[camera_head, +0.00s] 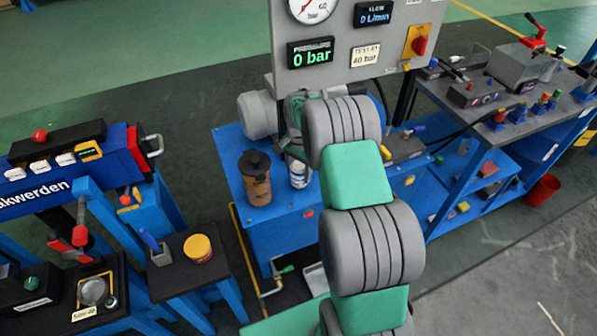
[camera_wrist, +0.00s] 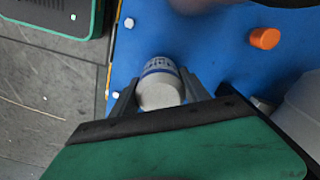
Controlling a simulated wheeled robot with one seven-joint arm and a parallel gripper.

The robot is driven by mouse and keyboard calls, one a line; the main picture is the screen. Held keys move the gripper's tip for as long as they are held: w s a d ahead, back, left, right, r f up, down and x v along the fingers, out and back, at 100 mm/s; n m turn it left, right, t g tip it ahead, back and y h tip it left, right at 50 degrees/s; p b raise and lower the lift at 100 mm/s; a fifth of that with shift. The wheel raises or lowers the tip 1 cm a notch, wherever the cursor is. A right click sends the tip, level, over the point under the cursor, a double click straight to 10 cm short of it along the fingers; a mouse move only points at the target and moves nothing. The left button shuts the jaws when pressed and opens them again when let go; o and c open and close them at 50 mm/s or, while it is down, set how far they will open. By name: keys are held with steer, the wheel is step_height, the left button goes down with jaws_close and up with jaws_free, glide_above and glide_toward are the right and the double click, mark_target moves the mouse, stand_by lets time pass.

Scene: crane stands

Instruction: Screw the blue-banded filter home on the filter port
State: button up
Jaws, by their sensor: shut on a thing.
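The blue-banded filter (camera_wrist: 160,88) is a white can with a blue band, set between the two fingers of my gripper (camera_wrist: 160,94) in the wrist view. The fingers are shut on its sides. In the head view the filter (camera_head: 298,175) shows at the blue bench, just right of a brown tank with a black cap (camera_head: 256,180). My arm hides much of the area right of it. The filter port cannot be made out, so I cannot tell whether the filter touches it or is threaded on.
The blue bench (camera_head: 232,165) carries a grey motor (camera_head: 257,115) behind the filter. A gauge panel (camera_head: 340,75) stands above, reading 0 bar. An orange knob (camera_wrist: 265,38) is near the filter. A small side table (camera_head: 195,275) holds a yellow tub (camera_head: 198,248).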

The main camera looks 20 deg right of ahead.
steer(key=m, duration=0.4)
steer(key=shift+w+r+m, duration=0.1)
steer(key=shift+m, duration=0.2)
steer(key=shift+m+b, duration=0.3)
steer(key=shift+m, duration=0.7)
steer(key=m, duration=0.3)
steer(key=m, duration=0.4)
steer(key=shift+w, duration=0.1)
steer(key=shift+m, duration=0.7)
